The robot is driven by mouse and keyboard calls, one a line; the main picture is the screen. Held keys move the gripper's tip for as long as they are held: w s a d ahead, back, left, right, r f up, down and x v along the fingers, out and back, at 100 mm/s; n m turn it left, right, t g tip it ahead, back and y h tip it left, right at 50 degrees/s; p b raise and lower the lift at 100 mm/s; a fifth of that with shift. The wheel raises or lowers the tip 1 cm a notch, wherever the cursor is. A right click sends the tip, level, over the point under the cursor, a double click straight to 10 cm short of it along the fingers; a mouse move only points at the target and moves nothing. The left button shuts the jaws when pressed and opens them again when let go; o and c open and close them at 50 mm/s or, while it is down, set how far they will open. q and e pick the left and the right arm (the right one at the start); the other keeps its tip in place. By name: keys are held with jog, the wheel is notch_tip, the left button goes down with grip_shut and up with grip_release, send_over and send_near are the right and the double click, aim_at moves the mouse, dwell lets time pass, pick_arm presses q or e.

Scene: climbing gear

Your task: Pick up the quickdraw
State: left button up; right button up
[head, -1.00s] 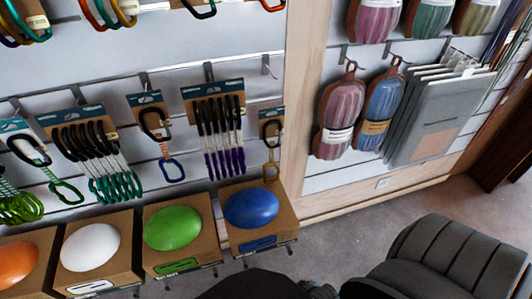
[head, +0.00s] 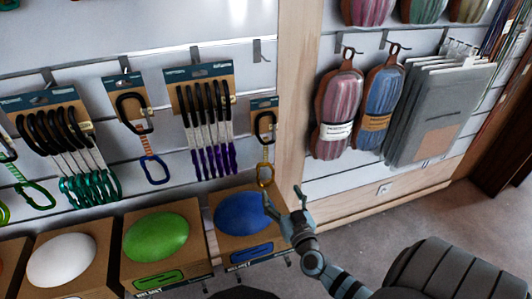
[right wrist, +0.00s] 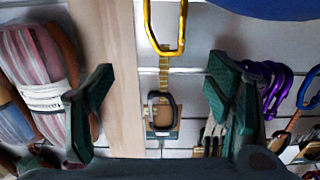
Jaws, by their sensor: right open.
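A single quickdraw (head: 264,150) with a black upper carabiner, a yellow sling and a yellow lower carabiner hangs on its card at the right end of the rack. My right gripper (head: 283,196) is open and empty, just below and right of the yellow carabiner. In the right wrist view, which looks inverted, the quickdraw's yellow carabiner (right wrist: 166,28) shows between the spread fingers of the right gripper (right wrist: 160,78), with no finger touching it visibly. Another quickdraw (head: 147,140) with an orange sling and blue carabiner hangs further left. My left gripper is out of view.
A purple multi-pack of quickdraws (head: 207,120) hangs close left of the yellow one. A box with a blue dome (head: 240,213) stands just below it, beside a green one (head: 157,238). A wooden post (head: 297,130) and chalk-bag-like pouches (head: 338,115) are to the right.

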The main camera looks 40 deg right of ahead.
aim_at(266, 166)
jog(key=b+x, duration=0.1)
jog(key=x, duration=0.3)
jog(key=b+x, duration=0.2)
jog(key=x, duration=0.2)
jog(key=b+x, duration=0.1)
jog(key=x, duration=0.4)
jog(key=shift+w+a+r, duration=0.15)
jog(key=shift+a+r, duration=0.1)
jog(key=shift+a, duration=0.15)
jog(key=shift+w+d, duration=0.1)
jog(key=shift+w, duration=0.1)
jog(key=shift+s+r, duration=0.1)
jog(key=shift+r, duration=0.05)
jog(key=shift+c, duration=0.5)
jog(key=c, duration=1.3)
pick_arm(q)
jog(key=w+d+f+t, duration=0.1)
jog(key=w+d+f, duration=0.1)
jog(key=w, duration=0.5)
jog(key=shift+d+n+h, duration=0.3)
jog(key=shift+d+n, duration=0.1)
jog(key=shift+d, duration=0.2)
pick_arm(e)
jog(key=shift+c, duration=0.2)
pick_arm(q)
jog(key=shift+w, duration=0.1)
